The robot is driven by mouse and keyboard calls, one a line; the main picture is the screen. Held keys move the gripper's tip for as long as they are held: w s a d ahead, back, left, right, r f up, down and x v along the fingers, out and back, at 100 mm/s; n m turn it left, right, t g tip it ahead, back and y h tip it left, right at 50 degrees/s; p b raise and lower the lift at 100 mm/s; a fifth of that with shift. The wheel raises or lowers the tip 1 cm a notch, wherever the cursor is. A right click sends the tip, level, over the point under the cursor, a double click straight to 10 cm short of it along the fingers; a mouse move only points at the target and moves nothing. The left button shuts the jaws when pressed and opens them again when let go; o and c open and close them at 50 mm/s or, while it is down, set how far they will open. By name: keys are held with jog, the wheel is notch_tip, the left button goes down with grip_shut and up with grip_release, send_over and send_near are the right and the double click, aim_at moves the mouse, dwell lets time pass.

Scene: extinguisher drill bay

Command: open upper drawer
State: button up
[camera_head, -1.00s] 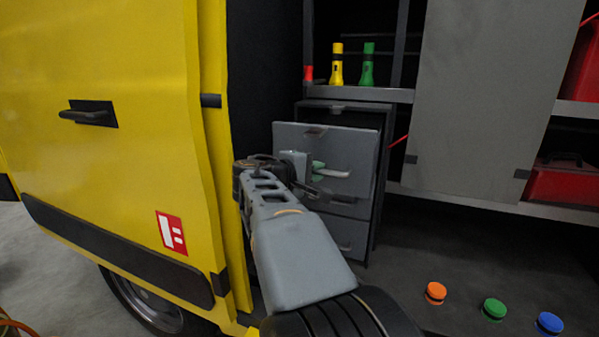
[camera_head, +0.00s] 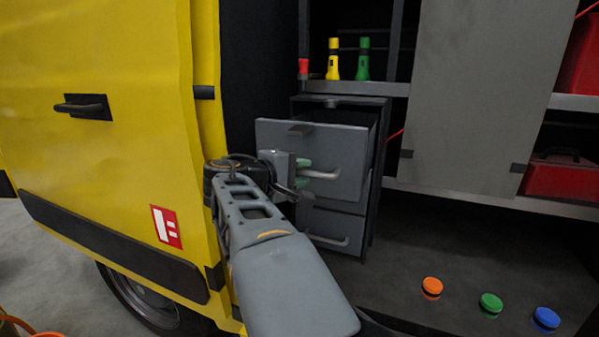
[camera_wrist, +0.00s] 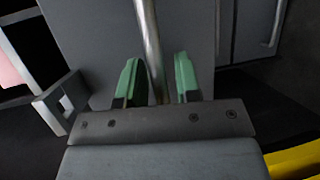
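The upper drawer (camera_head: 335,150) is a grey box front in a dark cabinet. It stands partly out, with a dark gap behind its top edge. Its pale bar handle (camera_head: 322,174) runs sideways across the front. My gripper (camera_head: 303,173) is at the handle's left part, one green fingertip above the bar and one below. Exact finger contact is hard to see. The lower drawer (camera_head: 335,226) is shut beneath.
A yellow vehicle door (camera_head: 110,160) stands close on the left of my arm. Red, yellow (camera_head: 333,60) and green (camera_head: 363,60) torches stand on the shelf above. Orange, green and blue buttons (camera_head: 546,319) are at the lower right. A grey panel (camera_head: 470,100) is right of the cabinet.

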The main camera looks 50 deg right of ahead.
jog(key=shift+o, duration=0.6)
jog(key=shift+w+a+r, duration=0.1)
jog(key=shift+a, duration=0.2)
jog(key=p+v, duration=0.2)
jog(key=v, duration=1.1)
jog(key=shift+a+r+p, duration=0.1)
jog(key=shift+r+p, duration=0.05)
jog(key=shift+p, duration=0.2)
jog(key=a+f+n+t+y+p, duration=0.1)
jog(key=a+t+y+p, duration=0.5)
jog(key=a+y+p, duration=1)
jog(key=a+p, duration=0.1)
jog(key=p, duration=0.7)
jog(key=shift+f, duration=0.3)
